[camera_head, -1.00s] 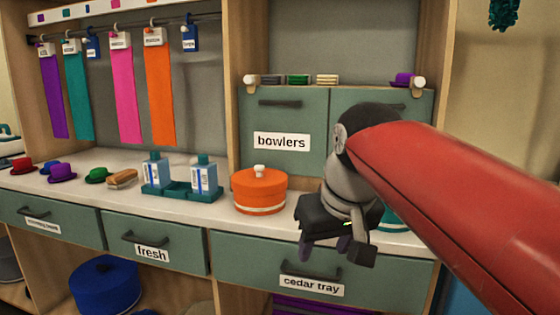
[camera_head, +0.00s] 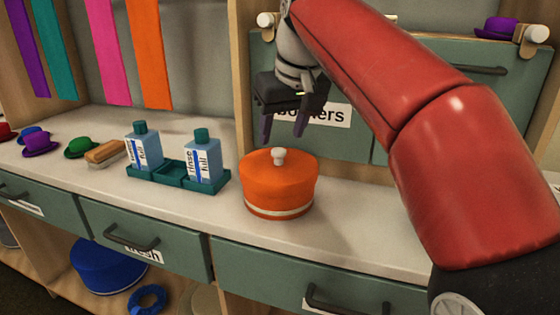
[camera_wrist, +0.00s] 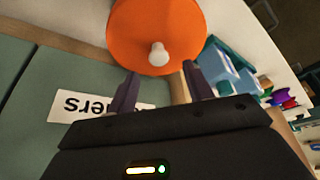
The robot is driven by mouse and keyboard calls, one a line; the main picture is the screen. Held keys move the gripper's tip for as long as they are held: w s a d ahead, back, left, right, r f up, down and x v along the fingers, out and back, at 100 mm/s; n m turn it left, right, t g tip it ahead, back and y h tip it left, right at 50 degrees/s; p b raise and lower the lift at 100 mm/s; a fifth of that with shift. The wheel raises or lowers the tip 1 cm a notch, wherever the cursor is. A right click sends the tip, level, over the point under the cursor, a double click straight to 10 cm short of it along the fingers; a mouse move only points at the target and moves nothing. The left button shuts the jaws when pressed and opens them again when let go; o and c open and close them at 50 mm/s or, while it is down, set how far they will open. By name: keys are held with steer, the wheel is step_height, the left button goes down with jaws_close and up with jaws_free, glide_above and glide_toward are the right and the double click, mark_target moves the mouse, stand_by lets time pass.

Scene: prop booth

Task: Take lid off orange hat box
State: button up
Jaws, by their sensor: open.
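The orange hat box (camera_head: 276,190) stands on the white counter, with its orange lid (camera_head: 262,166) on and a white knob (camera_head: 279,156) on top. My gripper (camera_head: 284,132) is open and empty, above the box and apart from it. Its dark fingers point down. In the wrist view, the lid (camera_wrist: 138,28) fills the upper middle, and the knob (camera_wrist: 158,54) shows between the fingertips of my gripper (camera_wrist: 160,85), a little beyond them. No finger touches the knob.
A teal tray (camera_head: 178,181) with two blue bottles (camera_head: 203,160) stands just left of the box. A wooden brush (camera_head: 105,152) and small hats lie farther left. A green cabinet front with a "bowlers" label (camera_head: 335,115) rises behind. Counter right of the box is clear.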

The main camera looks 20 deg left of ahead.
mark_target(279, 150)
steer(key=b+x, duration=0.1)
steer(key=x, duration=0.3)
steer(key=shift+d+f, duration=0.1)
steer(key=shift+f, duration=0.05)
steer(key=c, duration=1)
